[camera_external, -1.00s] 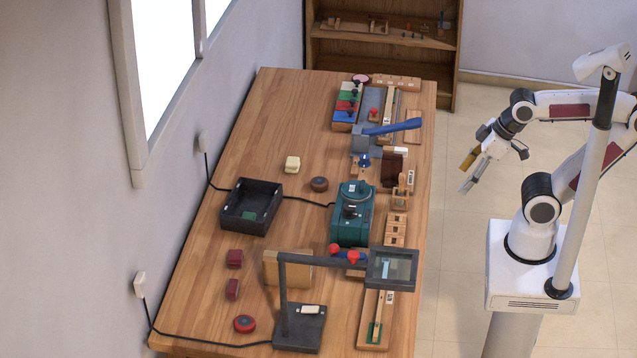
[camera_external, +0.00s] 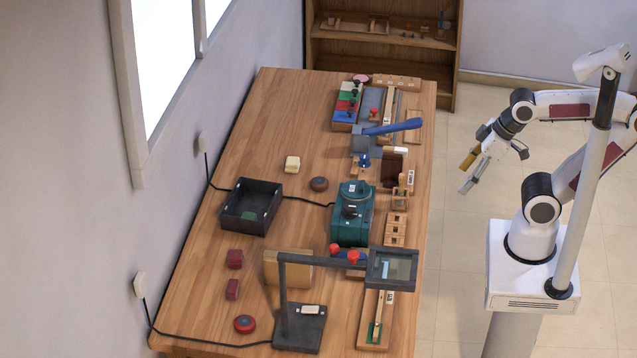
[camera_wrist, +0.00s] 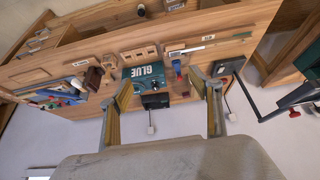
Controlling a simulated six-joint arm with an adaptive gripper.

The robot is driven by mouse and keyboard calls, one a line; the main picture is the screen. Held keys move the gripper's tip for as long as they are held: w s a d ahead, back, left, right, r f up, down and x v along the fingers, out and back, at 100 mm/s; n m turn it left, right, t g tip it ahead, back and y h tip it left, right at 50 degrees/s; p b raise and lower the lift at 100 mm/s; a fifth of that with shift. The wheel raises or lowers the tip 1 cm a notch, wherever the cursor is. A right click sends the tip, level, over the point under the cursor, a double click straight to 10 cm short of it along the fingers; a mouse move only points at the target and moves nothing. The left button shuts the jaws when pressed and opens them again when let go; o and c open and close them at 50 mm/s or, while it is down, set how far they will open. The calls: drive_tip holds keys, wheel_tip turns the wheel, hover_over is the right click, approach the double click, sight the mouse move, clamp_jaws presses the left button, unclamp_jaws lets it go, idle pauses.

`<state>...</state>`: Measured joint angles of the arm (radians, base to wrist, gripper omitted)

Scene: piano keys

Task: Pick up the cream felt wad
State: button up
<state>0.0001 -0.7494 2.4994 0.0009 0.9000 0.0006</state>
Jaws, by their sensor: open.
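A small cream, soft-edged block (camera_external: 292,164), which looks like the felt wad, lies on the open left-middle part of the wooden table. It stands apart from its neighbours, behind the black open box. I cannot make it out in the wrist view. My gripper (camera_external: 494,168) hangs in the air off the table's right side, well away from the cream block. Its fingers are spread and nothing is between them. In the wrist view the two fingers (camera_wrist: 160,90) stand wide apart, with the table beyond them.
A black open box (camera_external: 251,206), a dark round piece (camera_external: 319,184) and the green glue machine (camera_external: 352,213) surround the cream block's area. A blue-handled tool (camera_external: 390,128) and a magnifier lamp (camera_external: 300,325) rise above the table. Bare wood lies behind the cream block.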

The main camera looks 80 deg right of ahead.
drive_tip(key=shift+w, duration=0.15)
drive_tip(key=w+a+r+m+y, duration=0.1)
drive_tip(key=w+r+m+y, duration=0.25)
drive_tip(key=w+m, duration=0.85)
drive_tip(key=w+d+f+m+t, duration=0.1)
drive_tip(key=w+d+m, duration=0.15)
drive_tip(key=w, duration=0.85)
drive_tip(key=w+d+f+m, duration=0.15)
drive_tip(key=w+d, duration=0.25)
drive_tip(key=w, duration=0.6)
drive_tip(key=w+d+f+m+t, duration=0.1)
drive_tip(key=w+d+f+m, duration=0.3)
drive_tip(key=w+d, duration=0.25)
drive_tip(key=w+d+f+m+t, duration=0.2)
drive_tip(key=w+d+f+m, duration=0.15)
drive_tip(key=w+d, duration=0.3)
drive_tip(key=w+d+f+m+t, duration=0.1)
drive_tip(key=w+d+f+m, duration=0.1)
drive_tip(key=d+f+m, duration=0.3)
drive_tip(key=w+d+f+m+t+h, duration=0.1)
drive_tip(key=w+d+f+m, duration=0.1)
drive_tip(key=d+f+m, duration=0.3)
drive_tip(key=d+f, duration=0.3)
drive_tip(key=d, duration=0.4)
drive_tip(key=shift+w+d, duration=0.3)
drive_tip(key=shift+w, duration=0.1)
